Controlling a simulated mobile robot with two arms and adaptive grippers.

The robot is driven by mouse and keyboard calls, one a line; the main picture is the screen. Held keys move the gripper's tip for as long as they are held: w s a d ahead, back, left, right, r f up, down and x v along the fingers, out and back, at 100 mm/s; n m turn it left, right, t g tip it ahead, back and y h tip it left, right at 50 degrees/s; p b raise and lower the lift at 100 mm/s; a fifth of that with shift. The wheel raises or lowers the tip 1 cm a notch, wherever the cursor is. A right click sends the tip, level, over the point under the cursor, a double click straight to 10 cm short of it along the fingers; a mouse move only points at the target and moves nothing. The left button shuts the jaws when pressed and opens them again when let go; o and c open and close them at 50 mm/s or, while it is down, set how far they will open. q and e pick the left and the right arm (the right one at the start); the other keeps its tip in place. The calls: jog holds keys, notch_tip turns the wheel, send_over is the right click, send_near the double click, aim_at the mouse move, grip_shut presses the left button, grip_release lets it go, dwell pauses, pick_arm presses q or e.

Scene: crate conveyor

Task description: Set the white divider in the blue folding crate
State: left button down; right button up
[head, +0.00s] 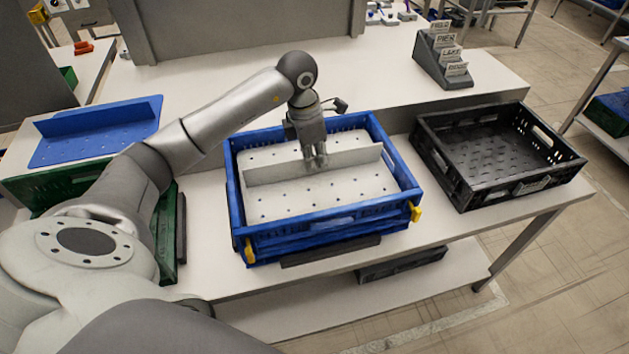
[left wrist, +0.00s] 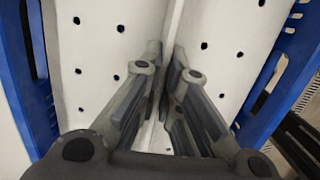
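The white divider (head: 340,193), a perforated flat panel with an upright fin along its middle, lies level inside the blue folding crate (head: 327,223). The crate's walls stand around it on all sides. My left gripper (head: 317,163) reaches down from above to the middle of the fin. In the left wrist view its fingers (left wrist: 166,62) lie close on both sides of the fin, and it looks shut on it; the white panel (left wrist: 105,50) spreads to both sides between the blue walls. Whether the panel touches the crate floor is hidden. My right gripper is not in view.
An empty black crate (head: 466,190) stands right of the blue crate. A grey holder with labelled cards (head: 442,58) stands at the back right. Bare table lies behind the blue crate.

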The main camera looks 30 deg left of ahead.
aim_at(315, 174)
pick_arm(q)
notch_tip(315, 174, down, 5)
jog(key=shift+s+f+p, duration=0.1)
jog(key=shift+p, duration=0.25)
notch_tip(315, 174, down, 4)
jog(key=shift+r+p, duration=0.2)
jog(key=shift+p, duration=0.25)
jog(key=shift+f, duration=0.3)
jog(key=c, duration=1.6)
grip_release()
jog(key=shift+c, duration=0.2)
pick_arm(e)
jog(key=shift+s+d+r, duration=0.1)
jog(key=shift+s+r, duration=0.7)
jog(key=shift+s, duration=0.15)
